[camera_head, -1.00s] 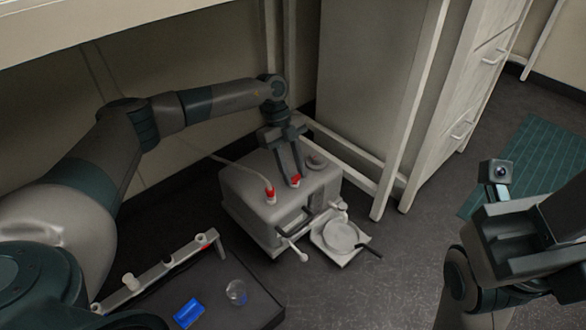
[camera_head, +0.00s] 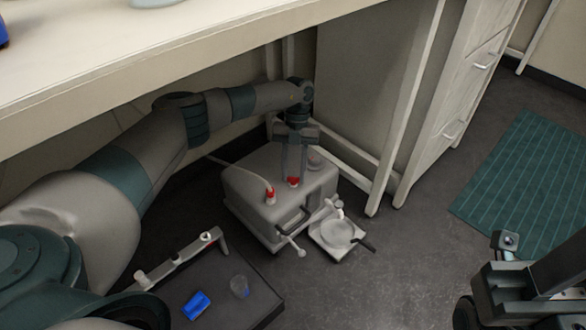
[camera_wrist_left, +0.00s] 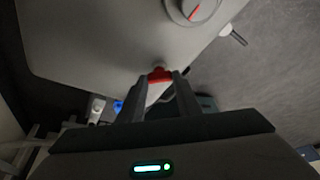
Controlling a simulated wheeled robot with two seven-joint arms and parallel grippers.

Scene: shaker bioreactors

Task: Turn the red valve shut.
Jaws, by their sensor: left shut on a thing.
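The red valve (camera_head: 293,181) is on top of a grey box-shaped unit (camera_head: 248,185) on the floor under the bench. My left gripper (camera_head: 293,179) points down at it from above, one finger on each side. In the left wrist view the red valve handle (camera_wrist_left: 159,75) sits between the two fingertips (camera_wrist_left: 160,80), and the gripper is shut on it. The fingers hide part of the valve. My right gripper (camera_head: 520,282) is at the lower right, away from the unit; its fingers do not show clearly.
A red hose fitting (camera_head: 271,196) stands beside the valve. A dial with a red mark (camera_wrist_left: 195,10) is on the unit. A pale tray with a round dish (camera_head: 337,234) is at its front. The bench top (camera_head: 150,60) overhangs my left arm, and a bench leg (camera_head: 384,185) stands at right.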

